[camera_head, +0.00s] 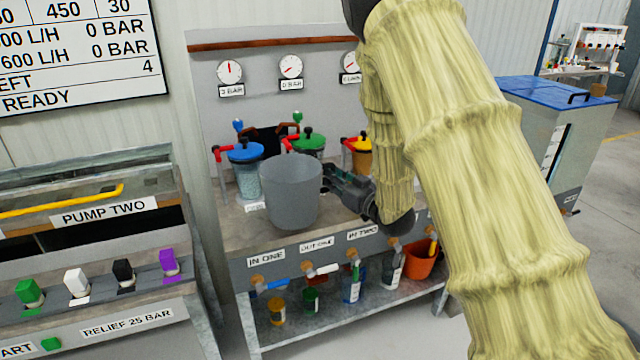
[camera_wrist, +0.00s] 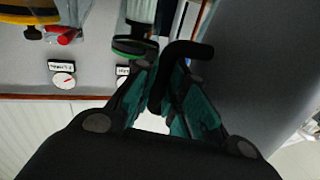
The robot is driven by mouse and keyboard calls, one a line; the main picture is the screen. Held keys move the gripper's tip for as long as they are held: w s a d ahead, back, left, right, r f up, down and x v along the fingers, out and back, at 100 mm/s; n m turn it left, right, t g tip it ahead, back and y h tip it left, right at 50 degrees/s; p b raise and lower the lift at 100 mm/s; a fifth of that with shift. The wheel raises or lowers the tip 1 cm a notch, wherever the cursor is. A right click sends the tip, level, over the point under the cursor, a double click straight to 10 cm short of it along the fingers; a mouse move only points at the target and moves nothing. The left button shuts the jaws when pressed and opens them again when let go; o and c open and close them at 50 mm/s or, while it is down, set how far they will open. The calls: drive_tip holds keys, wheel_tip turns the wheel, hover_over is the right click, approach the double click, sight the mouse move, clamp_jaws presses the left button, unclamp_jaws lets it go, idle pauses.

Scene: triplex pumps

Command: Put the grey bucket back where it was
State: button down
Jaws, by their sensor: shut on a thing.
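The grey bucket (camera_head: 291,195) is upright over the front part of the bench, in front of the blue-lidded and green-lidded vessels. My gripper (camera_head: 330,178) is at the bucket's right side. In the wrist view, my gripper (camera_wrist: 165,95) is shut on a black handle (camera_wrist: 190,50) beside the bucket's grey wall (camera_wrist: 260,60). I cannot tell whether the bucket's base touches the bench top. The inside of the bucket is mostly hidden.
The bench (camera_head: 240,233) carries a blue-lidded vessel (camera_head: 246,172), a green-lidded one (camera_head: 308,142) and a yellow one (camera_head: 359,152). Labelled valves line its front. Bottles and an orange bucket (camera_head: 420,264) stand on the shelf below. A blue-topped cabinet (camera_head: 560,90) stands right.

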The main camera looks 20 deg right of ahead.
drive_tip(key=shift+w+a+f+p, duration=0.1)
drive_tip(key=shift+w+a+f, duration=0.25)
drive_tip(key=shift+w+f, duration=0.45)
drive_tip(key=shift+w+a+f+p, duration=0.1)
drive_tip(key=shift+w+a+f, duration=0.25)
drive_tip(key=shift+w+f, duration=0.35)
drive_tip(key=shift+w+a+f+p, duration=0.1)
drive_tip(key=shift+w+a+f, duration=0.35)
drive_tip(key=shift+w, duration=0.55)
drive_tip(key=shift+d+f, duration=0.1)
drive_tip(key=shift+f, duration=0.05)
drive_tip(key=c, duration=1.5)
unclamp_jaws()
